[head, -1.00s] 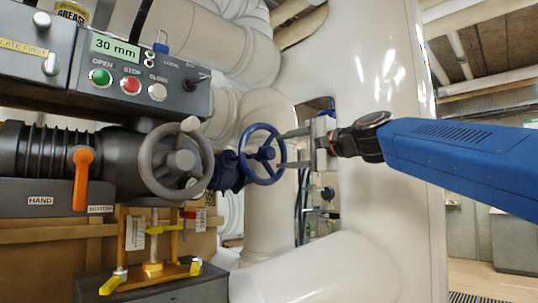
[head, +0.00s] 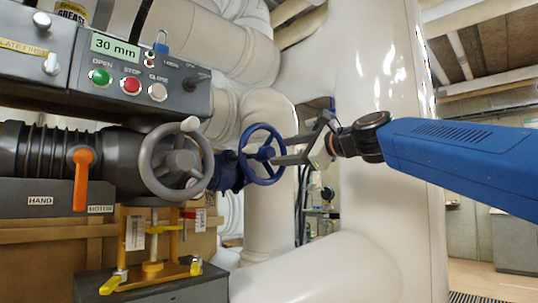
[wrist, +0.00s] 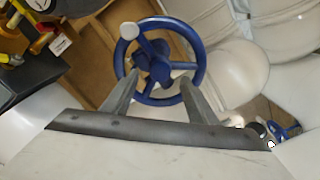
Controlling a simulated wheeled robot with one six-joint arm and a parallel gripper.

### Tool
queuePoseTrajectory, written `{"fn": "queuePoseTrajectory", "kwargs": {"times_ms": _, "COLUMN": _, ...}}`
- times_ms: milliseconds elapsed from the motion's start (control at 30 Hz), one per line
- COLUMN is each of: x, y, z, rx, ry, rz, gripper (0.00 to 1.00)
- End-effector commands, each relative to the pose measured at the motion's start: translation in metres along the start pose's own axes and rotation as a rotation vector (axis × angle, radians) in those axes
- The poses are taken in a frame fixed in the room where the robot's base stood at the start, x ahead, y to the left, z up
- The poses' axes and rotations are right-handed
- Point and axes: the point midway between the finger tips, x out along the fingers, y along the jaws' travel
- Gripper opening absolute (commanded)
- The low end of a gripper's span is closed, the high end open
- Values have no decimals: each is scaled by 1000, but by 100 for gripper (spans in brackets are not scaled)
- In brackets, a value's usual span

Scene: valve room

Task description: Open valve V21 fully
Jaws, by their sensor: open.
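A blue handwheel (head: 262,128) stands on a blue stem in the middle of the head view. It also shows in the wrist view (wrist: 199,62), with a pale knob on its rim at upper left. No V21 label is readable. My gripper (head: 278,150) comes from the right, with its two fingers apart at the wheel's right side. In the wrist view my gripper (wrist: 159,82) is open, its fingertips overlapping the near rim on both sides of the hub. I cannot tell whether they touch. A larger grey handwheel (head: 148,160) is to the left.
A grey control box (head: 180,90) reads 30 mm and has OPEN, STOP and CLOSE buttons. An orange lever (head: 81,180) hangs down between HAND and MOTOR labels. A yellow clamp stand (head: 152,270) is below. Thick white pipes (head: 385,200) stand behind the gripper.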

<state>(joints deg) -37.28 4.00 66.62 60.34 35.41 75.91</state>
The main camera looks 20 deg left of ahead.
Motion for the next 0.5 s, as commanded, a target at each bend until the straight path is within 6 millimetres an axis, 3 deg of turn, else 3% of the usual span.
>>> {"fn": "queuePoseTrajectory", "kwargs": {"times_ms": 167, "x": 1, "y": 0, "z": 0, "rx": -2, "ry": 0, "rz": 0, "gripper": 53}}
{"fn": "queuePoseTrajectory", "kwargs": {"times_ms": 500, "x": 22, "y": 1, "z": 0, "rx": -3, "ry": -1, "rz": 2, "gripper": 53}}
